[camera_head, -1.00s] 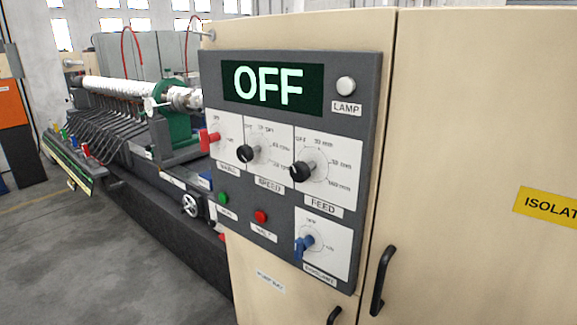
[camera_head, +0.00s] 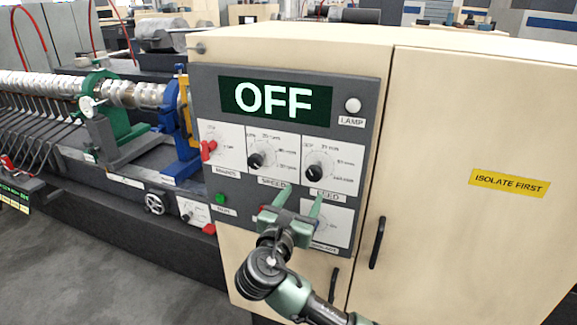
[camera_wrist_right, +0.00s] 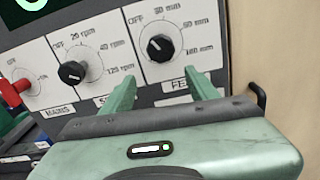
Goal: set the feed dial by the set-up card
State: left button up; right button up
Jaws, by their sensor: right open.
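The black feed dial (camera_head: 314,171) is on the grey control panel (camera_head: 300,68), below the lamp. In the right wrist view the feed dial (camera_wrist_right: 160,47) has its white mark up-left, towards OFF; its scale also has 30, 50 and 160 mm. My right gripper (camera_head: 290,204) is open and empty, just below the feed and speed dials in the head view. Its fingers (camera_wrist_right: 163,88) point at the feed plate, apart from the knob. I cannot identify the set-up card. My left gripper is not in view.
The black speed dial (camera_head: 256,160) and red mains switch (camera_head: 208,149) are left of the feed dial. The display (camera_head: 275,101) reads OFF. My right gripper partly covers the lower controls. Door handles (camera_head: 377,243) stick out below right. A dark lettered sign (camera_head: 14,197) is far left.

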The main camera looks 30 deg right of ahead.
aim_at(313, 176)
jog(key=shift+h, duration=0.4)
jog(key=w+d+r+p, duration=0.2)
jog(key=d, duration=0.1)
jog(key=w+d, duration=0.1)
jog(key=d, duration=0.1)
jog(key=shift+w+d+r+p, duration=0.15)
jog(key=shift+w+r+p, duration=0.05)
jog(key=shift+r+p, duration=0.2)
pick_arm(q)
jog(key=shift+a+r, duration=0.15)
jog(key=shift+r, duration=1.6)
pick_arm(e)
jog(key=shift+w+d+f, duration=0.15)
jog(key=shift+w+d, duration=0.2)
jog(key=shift+w, duration=0.1)
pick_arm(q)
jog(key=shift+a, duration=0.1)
pick_arm(e)
grip_shut()
